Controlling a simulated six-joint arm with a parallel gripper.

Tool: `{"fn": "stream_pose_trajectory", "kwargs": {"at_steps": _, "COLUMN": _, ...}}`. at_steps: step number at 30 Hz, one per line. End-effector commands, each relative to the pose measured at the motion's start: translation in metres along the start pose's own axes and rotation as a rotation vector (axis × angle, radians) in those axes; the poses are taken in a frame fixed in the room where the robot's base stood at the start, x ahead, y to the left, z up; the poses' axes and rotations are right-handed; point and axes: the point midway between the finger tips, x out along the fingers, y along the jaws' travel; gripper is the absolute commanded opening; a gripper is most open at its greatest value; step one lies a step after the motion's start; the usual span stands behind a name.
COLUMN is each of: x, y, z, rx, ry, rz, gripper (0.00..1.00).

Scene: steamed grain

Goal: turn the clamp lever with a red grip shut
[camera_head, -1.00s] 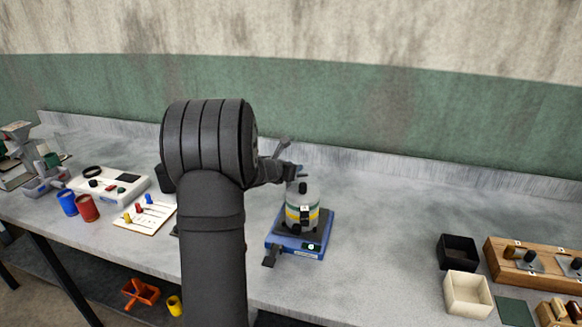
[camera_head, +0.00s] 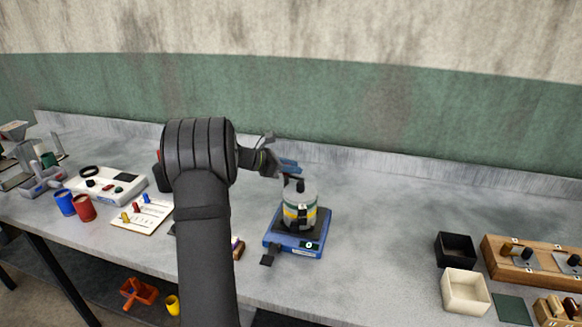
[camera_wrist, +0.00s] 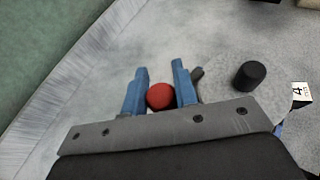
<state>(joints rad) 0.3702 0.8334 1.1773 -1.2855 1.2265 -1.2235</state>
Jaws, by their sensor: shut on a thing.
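In the wrist view my gripper (camera_wrist: 160,70) has its two blue fingers on either side of the red ball grip (camera_wrist: 160,97), shut on it. A short dark piece, perhaps part of the lever, shows beside the right finger; the rest of the lever is hidden. To the right is the round grey lid of the canister (camera_wrist: 230,88) with a black knob (camera_wrist: 249,76). In the head view my gripper (camera_head: 290,172) is at the upper left of the banded canister (camera_head: 300,200), which stands on a blue base (camera_head: 293,243). The red grip cannot be made out there.
A black box (camera_head: 455,250), a cream box (camera_head: 466,291) and a wooden rack (camera_head: 525,262) stand at the right. Blue and red cups (camera_head: 84,207) and a white panel (camera_head: 105,186) are at the left. The bench right of the canister is clear.

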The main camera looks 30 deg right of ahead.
Motion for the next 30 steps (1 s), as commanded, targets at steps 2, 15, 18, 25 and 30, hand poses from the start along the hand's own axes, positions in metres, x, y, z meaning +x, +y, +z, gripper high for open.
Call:
{"fn": "stream_pose_trajectory", "kwargs": {"at_steps": 2, "x": -0.0001, "y": 0.0001, "z": 0.0005, "rx": 0.007, "ry": -0.001, "rz": -0.014, "gripper": 0.04}}
{"fn": "stream_pose_trajectory", "kwargs": {"at_steps": 15, "x": 0.0001, "y": -0.0005, "z": 0.0006, "rx": 0.013, "ry": -0.001, "rz": -0.028, "gripper": 0.04}}
{"fn": "stream_pose_trajectory", "kwargs": {"at_steps": 18, "x": 0.0001, "y": -0.0005, "z": 0.0008, "rx": 0.013, "ry": -0.001, "rz": -0.028, "gripper": 0.34}}
{"fn": "stream_pose_trajectory", "kwargs": {"at_steps": 25, "x": 0.0002, "y": -0.0004, "z": 0.0006, "rx": 0.012, "ry": -0.001, "rz": -0.027, "gripper": 0.48}}
{"fn": "stream_pose_trajectory", "kwargs": {"at_steps": 30, "x": -0.0021, "y": -0.0002, "z": 0.0006, "rx": 0.012, "ry": -0.001, "rz": -0.027, "gripper": 0.48}}
